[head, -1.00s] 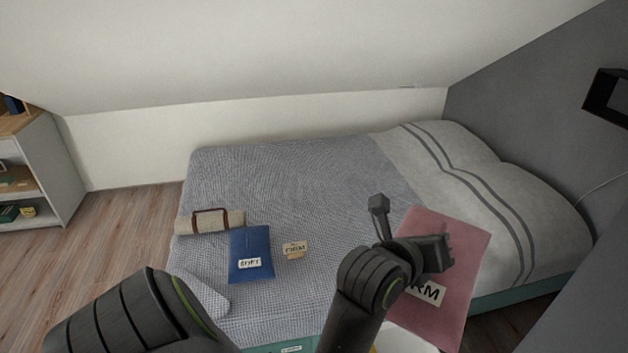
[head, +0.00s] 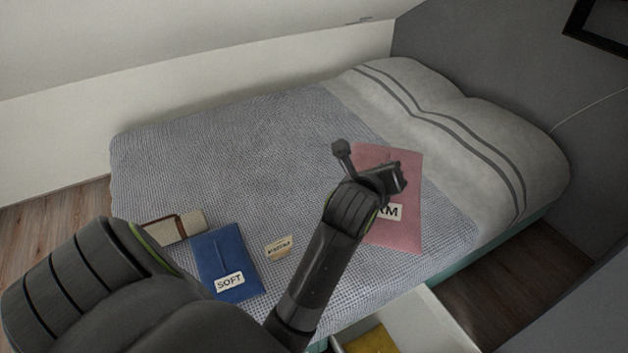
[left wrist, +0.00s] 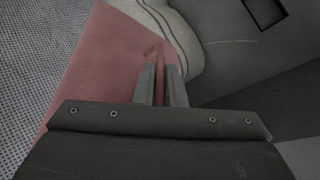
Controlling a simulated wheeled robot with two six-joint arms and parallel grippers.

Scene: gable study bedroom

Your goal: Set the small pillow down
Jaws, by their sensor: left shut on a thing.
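The pillow is over the front right part of the bed's grey blanket (head: 230,140), near the white bedding. I cannot tell whether it touches the bed. In the left wrist view the fingers (left wrist: 161,75) pinch the pink fabric (left wrist: 105,65), which is creased there. My right gripper is not in view.
A blue pillow (head: 222,255) labelled "SOFT" lies on the blanket at the lower left. An open white drawer (head: 440,320) holding something yellow juts out below the bed.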

